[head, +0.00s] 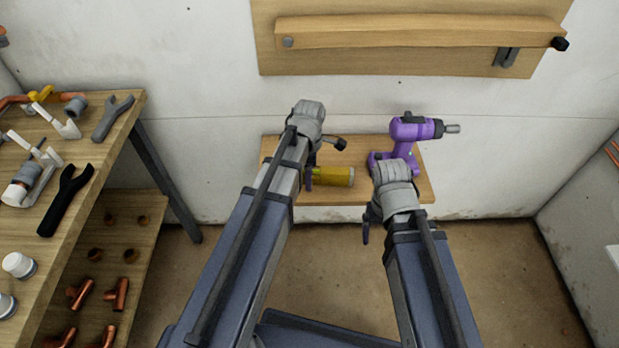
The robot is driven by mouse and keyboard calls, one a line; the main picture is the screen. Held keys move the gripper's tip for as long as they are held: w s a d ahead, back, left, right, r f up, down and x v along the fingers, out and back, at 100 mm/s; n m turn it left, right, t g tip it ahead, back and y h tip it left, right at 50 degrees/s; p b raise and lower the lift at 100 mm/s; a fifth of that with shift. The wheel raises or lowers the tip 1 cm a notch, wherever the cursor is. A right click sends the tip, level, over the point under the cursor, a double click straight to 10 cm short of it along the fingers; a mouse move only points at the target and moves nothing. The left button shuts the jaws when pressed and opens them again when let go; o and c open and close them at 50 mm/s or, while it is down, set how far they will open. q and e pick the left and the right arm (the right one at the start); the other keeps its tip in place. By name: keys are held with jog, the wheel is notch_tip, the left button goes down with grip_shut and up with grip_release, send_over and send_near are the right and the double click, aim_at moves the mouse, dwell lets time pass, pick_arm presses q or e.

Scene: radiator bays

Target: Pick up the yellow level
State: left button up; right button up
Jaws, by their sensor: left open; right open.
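The yellow level (334,176), a short yellow body with an amber tone, lies on a small wooden shelf (300,198) against the back wall. Its left end is partly hidden by my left gripper (312,176). My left gripper is open at that end, with a dark finger in front of the level; whether it touches cannot be told. My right gripper (368,222) is open and empty, pointing down in front of the shelf's right part, to the right of the level and apart from it.
A purple drill (405,140) stands on the shelf's right side, just behind my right wrist. Above, a wooden rail (420,32) is on a wall board. At left, a workbench (95,150) holds wrenches and pipe parts, with copper fittings on a lower shelf. Floor shows at right.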

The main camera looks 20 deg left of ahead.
pick_arm(q)
jog(key=shift+c, duration=0.4)
grip_shut()
